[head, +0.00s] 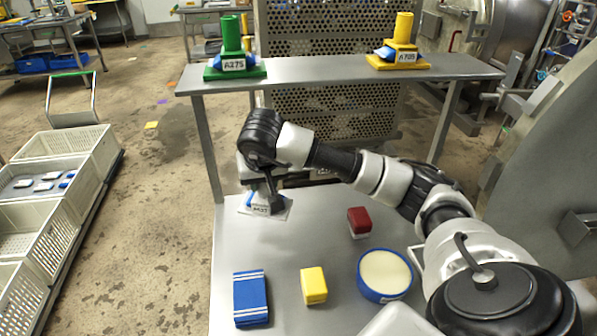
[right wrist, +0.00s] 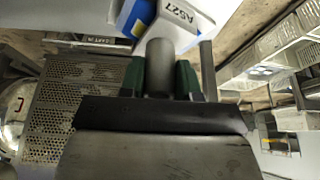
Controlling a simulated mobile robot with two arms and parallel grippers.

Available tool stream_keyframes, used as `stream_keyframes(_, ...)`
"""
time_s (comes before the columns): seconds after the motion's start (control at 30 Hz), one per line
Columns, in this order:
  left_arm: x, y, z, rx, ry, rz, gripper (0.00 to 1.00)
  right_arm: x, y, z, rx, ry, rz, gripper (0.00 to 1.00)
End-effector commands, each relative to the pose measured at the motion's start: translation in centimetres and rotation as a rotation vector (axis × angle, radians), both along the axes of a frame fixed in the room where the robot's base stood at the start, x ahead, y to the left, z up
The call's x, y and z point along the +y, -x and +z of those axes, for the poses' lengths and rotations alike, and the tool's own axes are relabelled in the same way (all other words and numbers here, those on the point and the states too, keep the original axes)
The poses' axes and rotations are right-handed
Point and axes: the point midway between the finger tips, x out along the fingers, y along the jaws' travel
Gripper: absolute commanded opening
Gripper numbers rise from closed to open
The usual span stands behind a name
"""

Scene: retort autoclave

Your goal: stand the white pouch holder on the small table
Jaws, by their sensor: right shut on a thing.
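The white pouch holder (head: 284,210) has a flat white base and carries a blue-and-white pouch with a label. My right gripper (head: 258,188) is shut on its post from above, at the back left of the steel table (head: 240,248). The holder looks upright; I cannot tell whether its base touches the tabletop. In the right wrist view, the green-padded fingers (right wrist: 172,80) grip the post, and the pouch label (right wrist: 179,14) reads A527. My left gripper is not in view.
A raised shelf (head: 330,70) behind carries a green holder (head: 233,40) and a yellow holder (head: 402,35). On the table's front part are a blue box (head: 250,300), a yellow block (head: 313,285), a red block (head: 359,221) and a round blue-rimmed dish (head: 385,272). Crates (head: 60,160) stand left.

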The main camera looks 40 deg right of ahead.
Motion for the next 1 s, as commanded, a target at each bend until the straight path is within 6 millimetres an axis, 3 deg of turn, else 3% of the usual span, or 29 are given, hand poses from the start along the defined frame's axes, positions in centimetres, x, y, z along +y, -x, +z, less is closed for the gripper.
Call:
stream_keyframes(0.1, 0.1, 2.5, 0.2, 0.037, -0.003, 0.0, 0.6, 0.0, 0.1, -2.3, 0.004, -0.001, 0.0, 0.0)
stream_keyframes(0.27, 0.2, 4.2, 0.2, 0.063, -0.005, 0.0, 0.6, 0.0, 0.0, -3.8, 0.0, 0.0, 0.0, 0.0)
stream_keyframes(0.37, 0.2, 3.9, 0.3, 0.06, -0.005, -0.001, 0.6, 0.0, 0.0, -4.6, 0.0, -0.001, 0.0, 0.0)
stream_keyframes(0.63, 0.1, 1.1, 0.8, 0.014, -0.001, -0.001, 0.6, 0.0, 0.0, -7.6, -0.001, -0.001, -0.001, 0.0)
stream_keyframes(0.93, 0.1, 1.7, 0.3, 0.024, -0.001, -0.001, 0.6, 0.0, 0.0, -8.0, -0.002, 0.0, 0.0, 0.0)
stream_keyframes(0.97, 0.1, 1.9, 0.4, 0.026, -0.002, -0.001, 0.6, 0.0, 0.0, -7.9, -0.001, 0.0, 0.0, 0.37)
stream_keyframes(1.0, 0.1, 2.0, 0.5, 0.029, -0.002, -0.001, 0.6, 0.0, 0.0, -7.9, 0.0, -0.001, 0.0, 0.43)
